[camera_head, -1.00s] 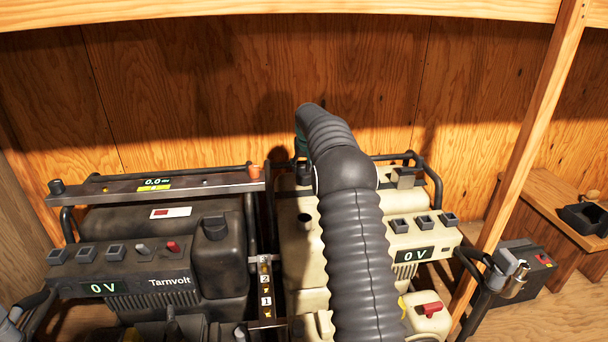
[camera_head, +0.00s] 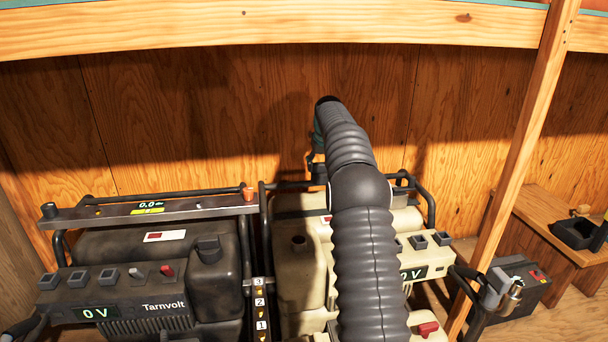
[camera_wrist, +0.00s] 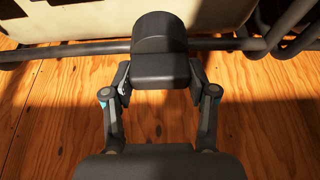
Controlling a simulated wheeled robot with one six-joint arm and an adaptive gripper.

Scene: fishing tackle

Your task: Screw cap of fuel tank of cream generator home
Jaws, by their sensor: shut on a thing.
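The cream generator (camera_head: 300,275) stands right of centre in the head view, partly hidden by my arm. The dark round opening of its fuel tank (camera_head: 299,243) is uncovered on the top left part. My gripper (camera_wrist: 160,78) is shut on a black cap (camera_wrist: 160,48) in the wrist view, with one finger on each side of its grip. The cap is held apart from the opening, toward the rear of the generator. In the head view the gripper end (camera_head: 317,165) is mostly hidden behind my arm, and the cap cannot be made out clearly.
A dark Tarnvolt generator (camera_head: 205,285) stands left, with its own cap (camera_head: 208,250) on. Tube frames (camera_wrist: 225,43) surround the generators. A wooden wall is behind, a shelf beam (camera_head: 280,30) above, and a slanted post (camera_head: 520,165) right.

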